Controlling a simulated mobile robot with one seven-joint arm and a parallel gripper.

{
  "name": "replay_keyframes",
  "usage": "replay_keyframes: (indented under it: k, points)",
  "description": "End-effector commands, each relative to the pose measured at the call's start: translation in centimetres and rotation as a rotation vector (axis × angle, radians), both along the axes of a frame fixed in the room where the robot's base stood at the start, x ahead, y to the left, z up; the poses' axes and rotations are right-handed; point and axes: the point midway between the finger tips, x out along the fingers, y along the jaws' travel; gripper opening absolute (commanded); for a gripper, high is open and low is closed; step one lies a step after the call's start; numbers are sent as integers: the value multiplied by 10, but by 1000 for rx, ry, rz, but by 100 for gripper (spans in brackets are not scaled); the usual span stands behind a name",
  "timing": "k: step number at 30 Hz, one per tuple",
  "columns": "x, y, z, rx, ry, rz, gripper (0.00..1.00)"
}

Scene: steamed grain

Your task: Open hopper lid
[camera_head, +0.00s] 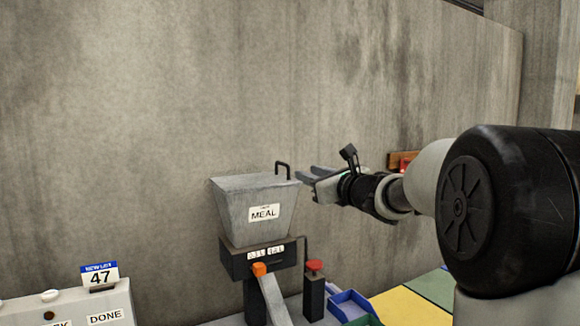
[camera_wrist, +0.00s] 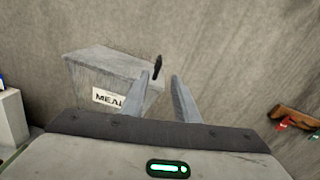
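The grey metal hopper (camera_head: 231,212) carries a MEAL label and stands on a dark base against the wall. Its flat lid (camera_head: 245,182) is down, with a black bent handle (camera_head: 283,169) at its right side. The hopper (camera_wrist: 132,99) and the black handle (camera_wrist: 157,66) also show in the wrist view. My gripper (camera_head: 305,177) is just right of the handle, at about lid height. In the wrist view my gripper (camera_wrist: 165,82) has its two fingers apart, with nothing between them that I can see being held. The handle appears beyond the fingertips, near the left one.
An orange lever (camera_head: 259,269) and chute are below the hopper, with a red knob (camera_head: 315,265) on a dark post beside it. A blue tray (camera_head: 348,305) lies at lower right. A white box with a DONE label (camera_head: 105,316) and a 47 sign (camera_head: 100,276) stand at lower left.

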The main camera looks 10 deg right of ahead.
Motion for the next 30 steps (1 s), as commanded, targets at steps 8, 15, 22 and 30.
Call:
replay_keyframes:
  k: [8, 15, 22, 30]
  points:
    - [52, 18, 1, 7, 4, 2, 28]
    - [102, 34, 1, 9, 5, 1, 28]
    - [140, 47, 2, 7, 4, 1, 28]
    - [157, 52, 0, 6, 4, -1, 28]
